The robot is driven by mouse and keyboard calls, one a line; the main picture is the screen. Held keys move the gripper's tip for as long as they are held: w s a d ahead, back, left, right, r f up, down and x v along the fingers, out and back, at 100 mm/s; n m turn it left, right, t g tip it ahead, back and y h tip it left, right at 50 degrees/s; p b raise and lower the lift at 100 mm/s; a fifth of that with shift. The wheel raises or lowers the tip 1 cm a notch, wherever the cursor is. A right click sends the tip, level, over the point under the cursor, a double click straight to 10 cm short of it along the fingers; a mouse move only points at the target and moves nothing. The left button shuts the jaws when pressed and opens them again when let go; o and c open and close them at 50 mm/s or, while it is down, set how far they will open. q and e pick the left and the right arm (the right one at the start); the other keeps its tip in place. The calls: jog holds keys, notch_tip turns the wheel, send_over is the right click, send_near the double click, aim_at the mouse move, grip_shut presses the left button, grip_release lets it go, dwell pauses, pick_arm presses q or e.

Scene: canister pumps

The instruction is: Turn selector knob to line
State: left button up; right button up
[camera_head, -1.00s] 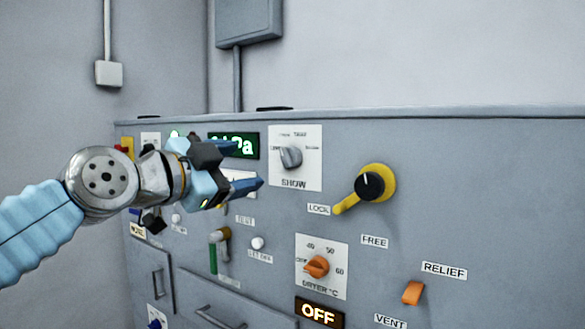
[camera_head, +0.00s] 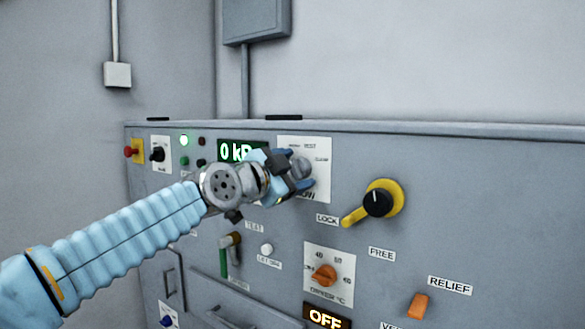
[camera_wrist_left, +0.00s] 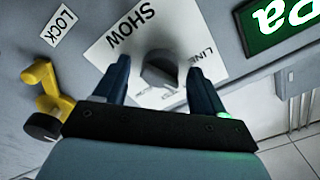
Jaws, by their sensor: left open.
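The grey selector knob (camera_head: 301,167) sits on a white plate (camera_head: 318,148) marked SHOW, whose small position labels are hard to read in the head view. In the left wrist view the knob (camera_wrist_left: 161,69) shows near the word LINE (camera_wrist_left: 206,68); the other labels are partly hidden. My left gripper (camera_head: 297,176) is at the plate, open. In the left wrist view its fingers (camera_wrist_left: 160,85) stand on either side of the knob, with gaps showing between them and the knob. My right gripper is not in view.
A yellow lever with a black hub (camera_head: 378,203) is to the right, between LOCK and FREE labels. An orange dryer knob (camera_head: 325,275) and an orange relief switch (camera_head: 418,305) are below. A green-lit kPa display (camera_head: 232,151) is left of the plate.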

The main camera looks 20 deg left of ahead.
pick_arm(q)
jog(key=c, duration=1)
jog(key=shift+n, duration=0.3)
jog(key=n, duration=0.4)
jog(key=shift+n, duration=2.3)
